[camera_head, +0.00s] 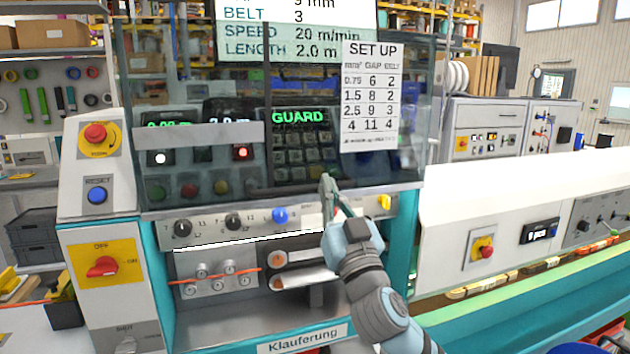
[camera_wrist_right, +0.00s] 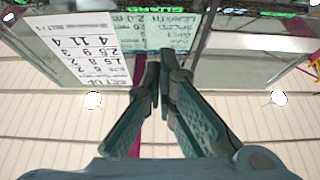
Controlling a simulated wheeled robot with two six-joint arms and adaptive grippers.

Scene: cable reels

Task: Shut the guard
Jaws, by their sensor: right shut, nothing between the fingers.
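The guard (camera_head: 225,100) is a clear, tinted panel across the front of the machine. Dials, buttons and a keypad show through it. Its lower edge is just above the row of knobs; I cannot tell how far it is from its closed position. A display behind it reads GUARD in green. My right gripper (camera_head: 327,180) is shut and empty, pointing up at the guard's lower edge, right of the middle. In the right wrist view my right gripper's fingers (camera_wrist_right: 164,62) are together beneath the guard (camera_wrist_right: 55,20). Contact is not clear. My left gripper is out of view.
A SET UP sheet (camera_head: 370,97) hangs at the guard's right. A blue knob (camera_head: 280,215) and a yellow knob (camera_head: 384,202) flank my gripper. A control post with a red button (camera_head: 96,133) stands left. A long white housing (camera_head: 520,190) runs right.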

